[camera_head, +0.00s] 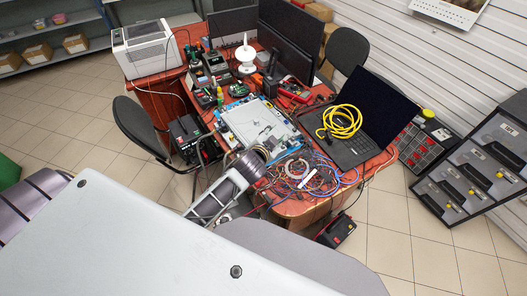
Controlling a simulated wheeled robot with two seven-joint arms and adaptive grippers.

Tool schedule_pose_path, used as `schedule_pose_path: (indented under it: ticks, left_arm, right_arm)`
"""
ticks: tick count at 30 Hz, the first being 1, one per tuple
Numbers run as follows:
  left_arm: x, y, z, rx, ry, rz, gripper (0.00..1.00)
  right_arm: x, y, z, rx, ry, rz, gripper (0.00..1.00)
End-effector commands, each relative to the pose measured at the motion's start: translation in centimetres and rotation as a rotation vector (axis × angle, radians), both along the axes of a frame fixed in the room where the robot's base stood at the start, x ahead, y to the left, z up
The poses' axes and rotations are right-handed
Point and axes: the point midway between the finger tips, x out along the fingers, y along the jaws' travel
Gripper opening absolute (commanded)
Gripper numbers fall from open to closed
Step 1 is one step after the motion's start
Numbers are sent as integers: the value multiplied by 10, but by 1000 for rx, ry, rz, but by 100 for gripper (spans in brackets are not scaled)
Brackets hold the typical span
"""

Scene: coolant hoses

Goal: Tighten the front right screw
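My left gripper (208,203) reaches over the near side of the red-brown table, at the middle left of the head view. A pale flat unit with blue edges (262,122) lies on the table just beyond the wrist. Any screws on it are too small to make out, and I cannot pick out the front right one. My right gripper is not in view.
Tangled wires (310,180) lie on the near table end. A laptop (366,125) with a coiled yellow cable (340,121) is to the right. Monitors (290,40), soldering gear and a white printer (146,48) stand behind. A chair (140,128) is at the left. Tiled floor (390,245) is open at lower right.

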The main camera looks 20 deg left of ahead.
Motion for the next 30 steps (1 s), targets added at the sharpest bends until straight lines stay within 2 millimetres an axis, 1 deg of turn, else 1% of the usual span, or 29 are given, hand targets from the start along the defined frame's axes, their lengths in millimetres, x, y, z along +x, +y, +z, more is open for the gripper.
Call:
schedule_pose_path:
  ticks: [1,6,11,15,18,24,30]
  left_arm:
    - [10,-7,15,27,-60,-31,39]
    - [34,-32,64,118,-253,-142,39]
    - [47,-60,107,210,-426,-257,39]
    - [50,-88,138,295,-568,-368,39]
    - [49,-109,158,359,-664,-453,39]
    - [38,-152,185,491,-836,-636,39]
    - [20,-190,195,634,-981,-835,39]
  right_arm:
    - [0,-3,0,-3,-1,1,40]
    - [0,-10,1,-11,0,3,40]
    - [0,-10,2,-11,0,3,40]
    - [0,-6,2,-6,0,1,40]
    - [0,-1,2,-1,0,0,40]
    - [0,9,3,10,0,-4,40]
    - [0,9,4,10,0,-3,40]
